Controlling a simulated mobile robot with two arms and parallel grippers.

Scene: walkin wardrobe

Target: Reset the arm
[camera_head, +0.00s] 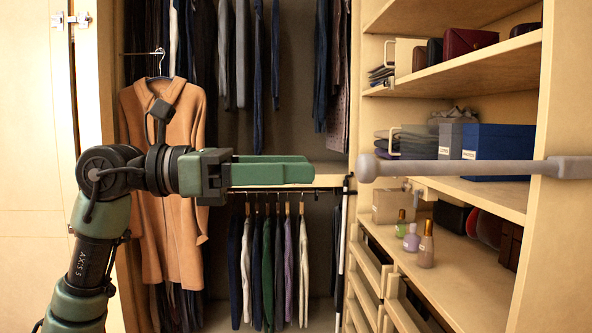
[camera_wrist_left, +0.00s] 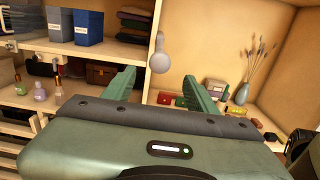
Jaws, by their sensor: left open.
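My left arm comes in from the left in the head view and reaches across the picture. My left gripper (camera_head: 308,170) has two green fingers pointing right, with nothing between them. In the left wrist view the open fingers of my left gripper (camera_wrist_left: 162,85) stand apart and empty. A grey bar with a rounded end (camera_head: 450,170) crosses from the right in the head view, its end a little beyond my fingertips. The rounded grey end (camera_wrist_left: 160,58) also shows beyond the fingers in the left wrist view. My right gripper is not in view.
A tan coat (camera_head: 170,200) hangs behind my left arm. Shelves at the right hold a blue box (camera_head: 498,148), a dark red bag (camera_head: 468,42) and small bottles (camera_head: 426,245). The wrist view shows a vase (camera_wrist_left: 242,93) at the right. Open drawers (camera_head: 368,262) stand below the shelves.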

